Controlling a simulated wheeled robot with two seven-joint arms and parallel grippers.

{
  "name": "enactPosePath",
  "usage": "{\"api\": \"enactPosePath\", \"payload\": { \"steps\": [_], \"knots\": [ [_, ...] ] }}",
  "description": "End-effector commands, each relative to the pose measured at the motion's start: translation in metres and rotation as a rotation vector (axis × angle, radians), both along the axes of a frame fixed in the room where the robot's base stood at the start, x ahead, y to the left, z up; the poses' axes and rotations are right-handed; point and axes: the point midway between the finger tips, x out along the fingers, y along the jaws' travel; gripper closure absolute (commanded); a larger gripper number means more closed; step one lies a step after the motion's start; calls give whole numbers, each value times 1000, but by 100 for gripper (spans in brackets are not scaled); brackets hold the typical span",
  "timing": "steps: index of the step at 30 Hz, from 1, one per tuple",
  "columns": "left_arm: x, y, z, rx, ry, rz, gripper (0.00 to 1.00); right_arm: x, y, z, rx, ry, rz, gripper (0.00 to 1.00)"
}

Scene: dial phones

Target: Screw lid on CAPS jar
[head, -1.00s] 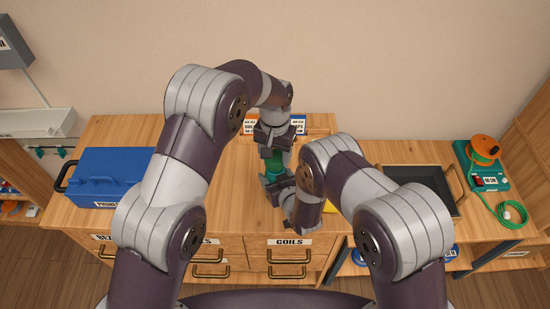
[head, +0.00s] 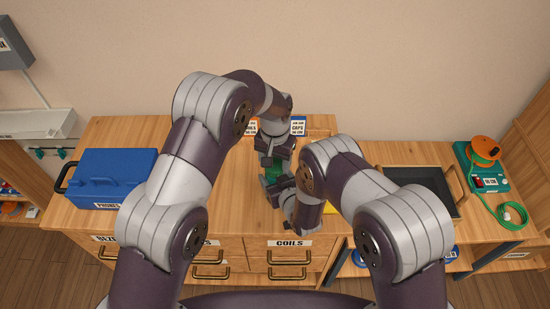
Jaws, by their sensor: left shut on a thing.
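A green body (head: 276,162), seemingly the jar or its lid, shows between my two grippers above the wooden bench. My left gripper (head: 271,152) is shut on it from the back side; its fingers cover much of it. My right gripper (head: 277,182) is at its front side, close below the left one in the picture; my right wrist hides its jaws. I cannot tell lid from jar, or how they meet. A blue-and-white label reading CAPS (head: 298,126) stands behind, right of an orange-and-white label (head: 251,127).
A blue PHONES case (head: 108,170) is at the bench's left. A dark tray (head: 425,180) and a green device with an orange reel (head: 484,152) and cord are at right. Drawers, one marked COILS (head: 289,243), are in front.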

Motion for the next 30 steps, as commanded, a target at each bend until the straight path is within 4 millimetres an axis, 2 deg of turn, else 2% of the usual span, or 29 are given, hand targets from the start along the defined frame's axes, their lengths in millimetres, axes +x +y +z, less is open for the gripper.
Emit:
{"api": "enactPosePath", "payload": {
  "steps": [14,30],
  "knots": [
    [0,0,0,0,0,0,69,0,0,0,0,0,0,89],
    [0,0,-10,0,1,0,69,0,0,0,0,0,0,89]
  ]
}}
